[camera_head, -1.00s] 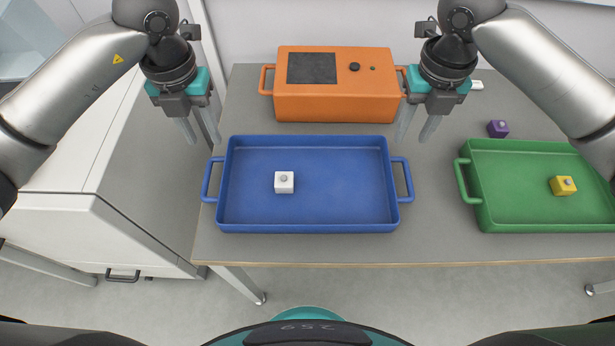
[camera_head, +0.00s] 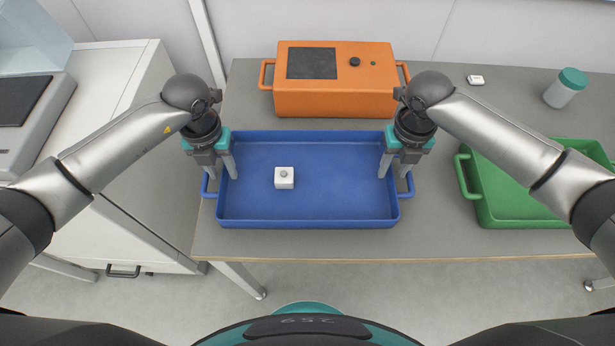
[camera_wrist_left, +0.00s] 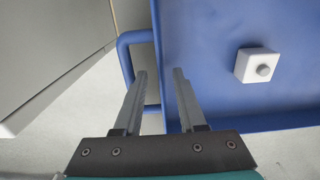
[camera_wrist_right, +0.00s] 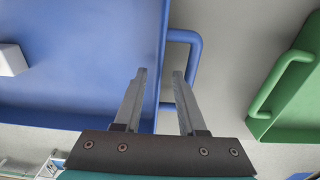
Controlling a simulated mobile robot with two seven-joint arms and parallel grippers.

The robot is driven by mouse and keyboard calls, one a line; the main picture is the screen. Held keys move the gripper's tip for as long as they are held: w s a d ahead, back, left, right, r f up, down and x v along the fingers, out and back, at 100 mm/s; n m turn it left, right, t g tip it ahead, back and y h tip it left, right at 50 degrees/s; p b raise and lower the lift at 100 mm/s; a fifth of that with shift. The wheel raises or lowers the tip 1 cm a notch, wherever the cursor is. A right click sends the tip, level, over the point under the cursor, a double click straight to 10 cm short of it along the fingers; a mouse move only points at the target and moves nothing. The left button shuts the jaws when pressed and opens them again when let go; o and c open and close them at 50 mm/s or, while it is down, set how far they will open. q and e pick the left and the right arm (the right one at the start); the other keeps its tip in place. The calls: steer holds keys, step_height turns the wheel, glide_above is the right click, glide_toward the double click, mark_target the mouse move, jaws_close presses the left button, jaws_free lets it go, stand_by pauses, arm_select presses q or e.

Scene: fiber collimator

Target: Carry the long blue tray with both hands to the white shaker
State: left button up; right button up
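The long blue tray (camera_head: 335,195) lies on the grey table with a white block (camera_head: 284,178) in its left half. My left gripper (camera_head: 219,179) is over the tray's left end, open; in the left wrist view its fingers stand apart on either side of the tray wall, near the blue handle (camera_wrist_left: 124,58). My right gripper (camera_head: 393,177) is likewise open over the right end, its fingers astride the wall near the other handle (camera_wrist_right: 196,55). Contact cannot be told. A pale device with a dark top plate (camera_head: 22,98), possibly the white shaker, stands at the far left.
An orange box (camera_head: 335,100) with handles stands right behind the tray. A green tray (camera_head: 500,205) is to the right, partly behind my right arm. A teal-lidded jar (camera_head: 565,88) and a small white item (camera_head: 475,80) are at the back right. A white cabinet (camera_head: 110,75) adjoins the left.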

arm_select(q)
steer(key=shift+f, duration=0.55)
arm_select(e)
steer(key=shift+f, duration=0.6)
arm_select(q)
steer(key=shift+c, duration=0.3)
arm_select(e)
steer(key=shift+c, duration=0.3)
arm_select(q)
jaws_close()
arm_select(e)
jaws_close()
steer(key=shift+r, duration=0.1)
